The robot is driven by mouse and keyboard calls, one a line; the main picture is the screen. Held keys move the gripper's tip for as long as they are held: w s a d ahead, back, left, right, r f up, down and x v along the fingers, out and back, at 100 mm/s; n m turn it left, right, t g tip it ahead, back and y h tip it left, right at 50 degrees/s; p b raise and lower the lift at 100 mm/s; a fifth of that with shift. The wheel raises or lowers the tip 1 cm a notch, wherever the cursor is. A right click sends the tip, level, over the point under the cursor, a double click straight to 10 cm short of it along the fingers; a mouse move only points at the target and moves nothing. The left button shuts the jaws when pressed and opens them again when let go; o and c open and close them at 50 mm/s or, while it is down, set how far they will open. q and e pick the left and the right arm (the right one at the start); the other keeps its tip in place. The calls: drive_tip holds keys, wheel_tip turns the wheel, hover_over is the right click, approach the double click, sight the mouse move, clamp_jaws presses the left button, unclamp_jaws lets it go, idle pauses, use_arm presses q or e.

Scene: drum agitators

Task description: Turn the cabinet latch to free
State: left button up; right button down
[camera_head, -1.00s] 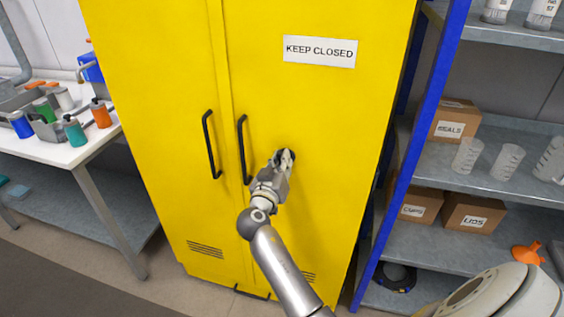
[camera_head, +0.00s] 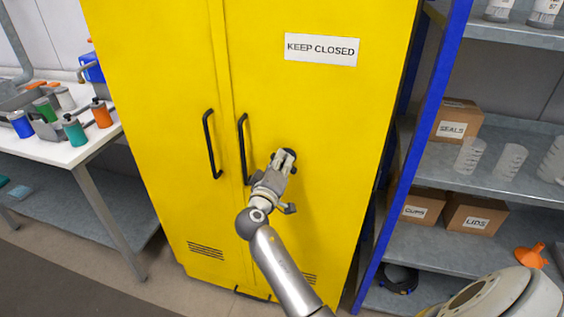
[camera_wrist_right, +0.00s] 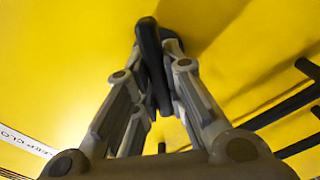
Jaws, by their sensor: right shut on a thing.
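The yellow cabinet (camera_head: 310,105) has two doors, and both look shut. The black latch (camera_wrist_right: 152,55) is on its right door and shows as a bar between my finger pads in the right wrist view. My right gripper (camera_head: 284,158) is shut on the latch at the door front, and its fingers hide most of the latch in the head view. It also shows in the right wrist view (camera_wrist_right: 158,60), with a finger on either side of the bar. My left gripper is not in view.
Two black door handles (camera_head: 209,145) (camera_head: 242,150) stand out left of the latch. A "KEEP CLOSED" sign (camera_head: 321,49) is above it. A blue-framed shelf (camera_head: 425,145) with boxes is close on the right. A bench (camera_head: 75,153) with bottles is on the left.

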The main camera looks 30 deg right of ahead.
drive_tip(key=n+p, duration=0.1)
drive_tip(key=n, duration=0.2)
drive_tip(key=shift+n, duration=0.3)
drive_tip(key=shift+f+n+p, duration=0.15)
drive_tip(key=shift+n+p, duration=0.3)
drive_tip(key=shift+n, duration=0.95)
drive_tip(key=c, duration=1.5)
unclamp_jaws()
drive_tip(key=shift+w, duration=0.1)
drive_tip(key=shift+a+f, duration=0.1)
drive_tip(key=shift+a, duration=0.05)
drive_tip(key=v, duration=1.2)
